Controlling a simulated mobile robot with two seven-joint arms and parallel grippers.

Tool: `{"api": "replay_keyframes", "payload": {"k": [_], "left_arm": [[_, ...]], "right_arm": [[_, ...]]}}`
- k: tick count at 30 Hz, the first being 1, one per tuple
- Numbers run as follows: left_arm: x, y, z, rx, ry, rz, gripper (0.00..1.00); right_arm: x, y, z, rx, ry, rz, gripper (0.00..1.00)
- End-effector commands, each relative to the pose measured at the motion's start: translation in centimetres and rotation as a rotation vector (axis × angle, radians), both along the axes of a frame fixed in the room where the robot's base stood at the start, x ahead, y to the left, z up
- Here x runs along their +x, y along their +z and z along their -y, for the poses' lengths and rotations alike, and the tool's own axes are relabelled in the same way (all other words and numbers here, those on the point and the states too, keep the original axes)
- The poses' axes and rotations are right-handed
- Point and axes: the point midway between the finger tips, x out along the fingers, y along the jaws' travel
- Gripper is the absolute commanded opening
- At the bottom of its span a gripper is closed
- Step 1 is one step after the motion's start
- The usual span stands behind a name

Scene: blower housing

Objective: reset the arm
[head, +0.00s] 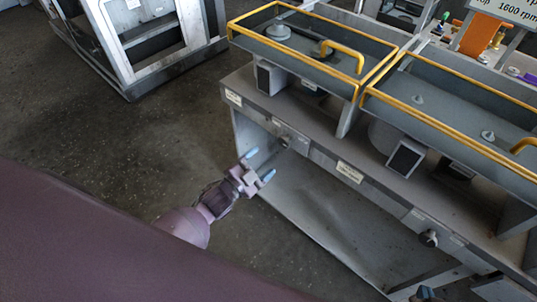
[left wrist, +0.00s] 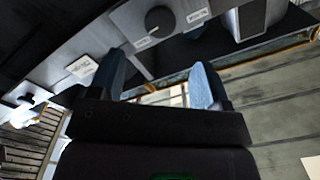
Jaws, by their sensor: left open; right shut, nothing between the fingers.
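My left gripper (head: 259,164) is open and empty in the head view, its two blue-grey fingertips apart in front of the grey bench's open lower bay. In the left wrist view the fingers (left wrist: 160,80) stand wide apart with nothing between them. Beyond them are the bench's front strip, a dark round knob (left wrist: 159,20) and pale labels. My right gripper (head: 426,293) shows only as small blue fingertips at the bottom edge of the head view, close together, with the rest of it cut off.
The grey bench (head: 345,140) carries yellow-railed trays (head: 315,47) with small parts inside. Knobs (head: 428,238) stick out from its front edge. A grey metal frame (head: 120,70) stands at the upper left. The floor (head: 110,150) between is clear.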

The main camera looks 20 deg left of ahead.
Motion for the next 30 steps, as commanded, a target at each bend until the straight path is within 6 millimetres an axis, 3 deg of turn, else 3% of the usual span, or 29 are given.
{"api": "replay_keyframes", "payload": {"k": [10,21,25,30], "left_arm": [[-0.6,0.0,-0.2,0.000,-0.001,0.001,0.71],[-0.6,0.0,-0.2,-0.005,0.002,-0.004,0.71],[-0.4,-0.6,-0.6,-0.029,0.033,-0.060,0.71],[0.1,0.5,-1.6,-0.124,0.119,-0.162,0.71]], "right_arm": [[-0.8,-0.4,0.1,0.000,-0.005,-0.015,0.00],[-0.5,-0.2,0.1,0.000,-0.003,-0.008,0.00],[-0.1,0.0,0.0,0.000,-0.002,-0.002,0.00],[0.1,0.1,0.0,0.000,0.000,0.003,0.00]]}}
